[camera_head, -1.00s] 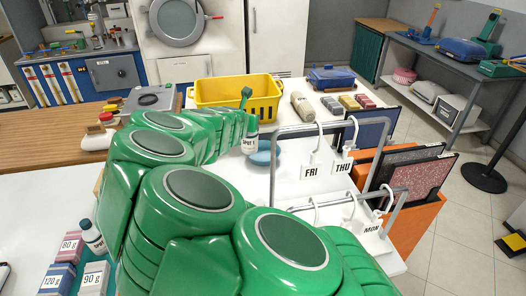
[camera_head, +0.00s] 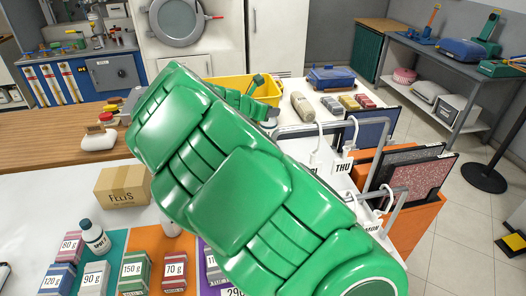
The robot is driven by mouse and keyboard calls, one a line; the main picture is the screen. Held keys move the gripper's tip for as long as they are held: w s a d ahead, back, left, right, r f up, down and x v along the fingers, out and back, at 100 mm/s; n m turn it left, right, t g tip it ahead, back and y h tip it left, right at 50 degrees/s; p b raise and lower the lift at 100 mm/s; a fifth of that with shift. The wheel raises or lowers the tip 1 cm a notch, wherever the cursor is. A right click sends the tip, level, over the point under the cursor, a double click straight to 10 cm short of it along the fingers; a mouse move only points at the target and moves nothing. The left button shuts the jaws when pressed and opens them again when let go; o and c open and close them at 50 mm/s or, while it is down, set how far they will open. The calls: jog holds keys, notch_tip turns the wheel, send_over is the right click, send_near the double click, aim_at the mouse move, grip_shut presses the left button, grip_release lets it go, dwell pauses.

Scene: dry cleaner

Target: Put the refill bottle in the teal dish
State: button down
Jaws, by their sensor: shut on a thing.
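My green arm crosses the middle of the view and hides much of the white counter. Only a small part of my gripper (camera_head: 257,104) shows beyond it, in front of the yellow crate; its fingertips are hidden. A white bottle with a "SPOT 1" label, taken as the refill bottle, was at my gripper a second ago. It is now hidden, or nearly so, behind my arm. The teal dish, seen earlier just right of that bottle, is also hidden, so I cannot tell how the bottle stands to it.
The yellow crate (camera_head: 226,88) stands behind my gripper. Hangers on a grey rail (camera_head: 296,130) are at right. At front left are a cardboard box (camera_head: 122,188), a dark-capped bottle (camera_head: 95,237) and several weight-marked blocks (camera_head: 134,268). A blue case (camera_head: 331,77) sits at the back.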

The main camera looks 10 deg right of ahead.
aim_at(270, 122)
jog(key=shift+d+r, duration=0.1)
jog(key=shift+d, duration=0.05)
jog(key=shift+w+f, duration=0.1)
jog(key=shift+f, duration=2.4)
jog(key=w+f, duration=0.9)
jog(key=w, duration=0.4)
jog(key=shift+d, duration=0.3)
jog(key=shift+w+f, duration=0.2)
jog(key=shift+f, duration=0.8)
jog(key=shift+w+f, duration=0.2)
jog(key=shift+f, duration=0.85)
jog(key=c, duration=0.8)
grip_release()
jog(key=shift+f, duration=0.1)
jog(key=shift+o, duration=0.2)
